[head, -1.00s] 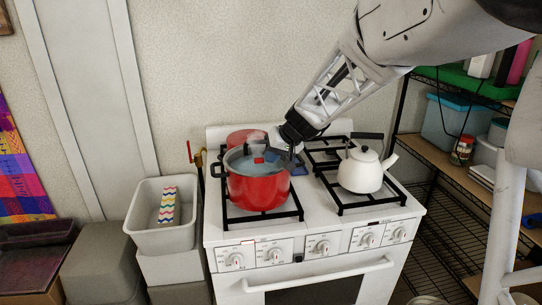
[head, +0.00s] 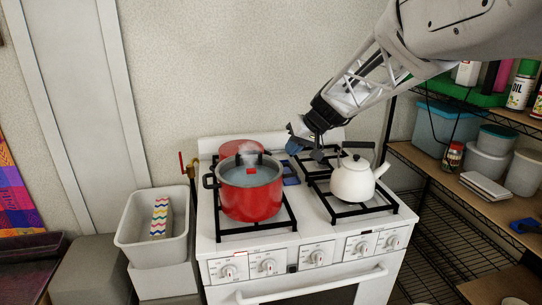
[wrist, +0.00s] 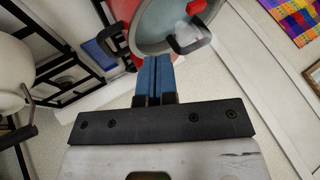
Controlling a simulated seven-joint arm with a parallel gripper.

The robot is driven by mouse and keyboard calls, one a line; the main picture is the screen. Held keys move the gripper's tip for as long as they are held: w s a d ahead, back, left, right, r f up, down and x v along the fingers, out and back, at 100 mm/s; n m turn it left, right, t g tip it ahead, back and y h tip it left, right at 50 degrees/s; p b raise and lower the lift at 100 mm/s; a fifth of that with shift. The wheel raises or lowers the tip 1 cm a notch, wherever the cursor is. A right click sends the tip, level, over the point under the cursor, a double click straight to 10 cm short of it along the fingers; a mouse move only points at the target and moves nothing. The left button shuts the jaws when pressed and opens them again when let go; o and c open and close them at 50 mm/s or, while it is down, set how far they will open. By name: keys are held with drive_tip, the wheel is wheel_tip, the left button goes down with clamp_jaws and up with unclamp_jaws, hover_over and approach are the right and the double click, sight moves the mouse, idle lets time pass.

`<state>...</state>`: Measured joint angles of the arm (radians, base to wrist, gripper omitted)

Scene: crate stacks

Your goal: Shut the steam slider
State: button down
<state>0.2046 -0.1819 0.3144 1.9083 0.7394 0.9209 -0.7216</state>
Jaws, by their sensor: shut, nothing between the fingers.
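The red pot (head: 252,202) stands on the stove's left burners under a glass lid (head: 236,175) with a dark rim. A small red piece (head: 252,171) shows on the lid; I cannot tell for sure whether it is the steam slider or how it is set. Faint steam shows at the lid's back. My gripper (head: 293,147) is above the back of the stove, right of the pot and apart from it. In the wrist view its blue fingers (wrist: 154,78) are together and empty, with part of the lid (wrist: 150,28) beyond them.
A white kettle (head: 353,182) stands on the right burners, close to my arm. A blue tray (head: 290,173) lies between the burners. A grey bin (head: 132,242) is at left, shelves (head: 420,158) at right.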

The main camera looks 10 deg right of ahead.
drive_tip(key=shift+s+d+r, duration=0.25)
drive_tip(key=shift+d+r, duration=0.1)
drive_tip(key=shift+r, duration=0.25)
drive_tip(key=shift+s, duration=0.1)
drive_tip(key=s+a+f+h, duration=0.1)
drive_tip(key=s+f+h, duration=0.1)
drive_tip(key=s, duration=1)
drive_tip(key=s+a+f+m+g+h, duration=0.1)
drive_tip(key=s+a+f+h, duration=0.1)
drive_tip(key=s, duration=1)
drive_tip(key=s+a+f+g+h, duration=0.1)
drive_tip(key=s+f+h, duration=0.1)
drive_tip(key=s, duration=1)
drive_tip(key=shift+a+f, duration=0.2)
drive_tip(key=shift+f, duration=0.65)
drive_tip(key=shift+s, duration=0.1)
